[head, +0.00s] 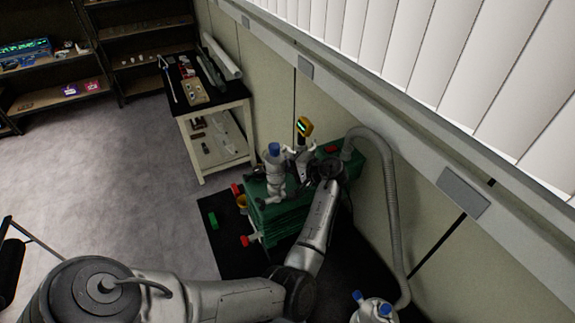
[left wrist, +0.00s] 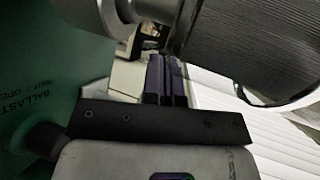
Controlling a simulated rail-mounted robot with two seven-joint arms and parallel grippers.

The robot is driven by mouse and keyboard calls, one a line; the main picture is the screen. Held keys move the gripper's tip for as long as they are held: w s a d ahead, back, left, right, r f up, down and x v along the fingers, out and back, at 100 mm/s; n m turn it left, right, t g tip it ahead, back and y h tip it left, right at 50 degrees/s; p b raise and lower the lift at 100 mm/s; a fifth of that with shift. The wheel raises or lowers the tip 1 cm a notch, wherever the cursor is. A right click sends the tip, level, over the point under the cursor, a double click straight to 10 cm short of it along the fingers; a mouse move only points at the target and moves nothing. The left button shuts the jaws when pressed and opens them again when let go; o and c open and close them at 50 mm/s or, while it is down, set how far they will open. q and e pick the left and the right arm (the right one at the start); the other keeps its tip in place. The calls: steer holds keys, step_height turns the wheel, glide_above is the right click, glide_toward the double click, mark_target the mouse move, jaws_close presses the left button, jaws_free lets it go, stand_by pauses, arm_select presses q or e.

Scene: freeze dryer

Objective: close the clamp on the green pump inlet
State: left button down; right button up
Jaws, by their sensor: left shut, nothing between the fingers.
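The green pump (head: 284,215) stands on a dark mat near the wall in the head view. Its green side with printed lettering shows at the left of the left wrist view (left wrist: 40,70). A grey ribbed hose (head: 390,190) arches to its back right; a large ribbed tube also crosses the left wrist view (left wrist: 245,50). My left gripper (left wrist: 166,80) is shut and empty, its dark fingers together just below the tube. In the head view it is over the pump top, its tips hard to make out. I cannot clearly pick out the inlet clamp or its state. My right gripper is not in view.
A white vessel with blue caps (head: 374,308) stands at the front right. A cart (head: 215,108) stands behind.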

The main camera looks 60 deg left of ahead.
arm_select(q)
steer(key=shift+s+a+r+m+t+y+p, duration=0.15)
steer(key=shift+a+m+t+y+p, duration=0.25)
steer(key=shift+a+m+t+p, duration=0.4)
steer(key=shift+a, duration=0.25)
